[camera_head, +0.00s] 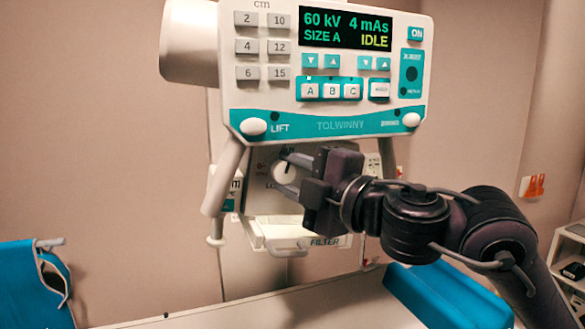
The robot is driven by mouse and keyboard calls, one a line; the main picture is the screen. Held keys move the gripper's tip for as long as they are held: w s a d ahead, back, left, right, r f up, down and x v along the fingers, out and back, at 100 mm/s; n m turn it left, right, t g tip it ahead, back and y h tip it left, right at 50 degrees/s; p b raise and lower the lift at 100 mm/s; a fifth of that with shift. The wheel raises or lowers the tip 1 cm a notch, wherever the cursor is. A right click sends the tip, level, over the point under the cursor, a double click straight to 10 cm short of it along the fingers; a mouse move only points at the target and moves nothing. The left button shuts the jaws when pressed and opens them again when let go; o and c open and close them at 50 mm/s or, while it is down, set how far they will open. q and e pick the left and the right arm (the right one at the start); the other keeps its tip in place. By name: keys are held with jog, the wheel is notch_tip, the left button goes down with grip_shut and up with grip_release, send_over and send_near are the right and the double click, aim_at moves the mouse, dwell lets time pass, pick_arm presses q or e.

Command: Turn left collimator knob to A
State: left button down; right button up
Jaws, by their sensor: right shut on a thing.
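The X-ray head hangs at the upper middle, and its collimator box (258,205) sits below the control panel (325,125). The left collimator knob (281,173) is a pale round knob on the box's front, with small markings around it that are too small to read fully. My right gripper (287,174) reaches in from the right, its two grey fingers one above the other, shut on this knob. The fingers and the gripper's body hide part of the knob and the box's front to its right. My left gripper is not in view.
The panel's screen (347,30) reads 60 kV, 4 mAs, SIZE A, IDLE. A tray marked FILTER (325,242) hangs under the box. A pale table (270,310) with a blue cushion (447,296) lies below. A blue chair (30,285) stands at left.

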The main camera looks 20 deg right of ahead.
jog(key=shift+f, duration=0.15)
jog(key=o, duration=1)
jog(key=shift+s+a, duration=0.1)
jog(key=b+v, duration=0.3)
jog(key=v, duration=0.4)
jog(key=shift+s, duration=0.35)
jog(key=shift+d, duration=0.25)
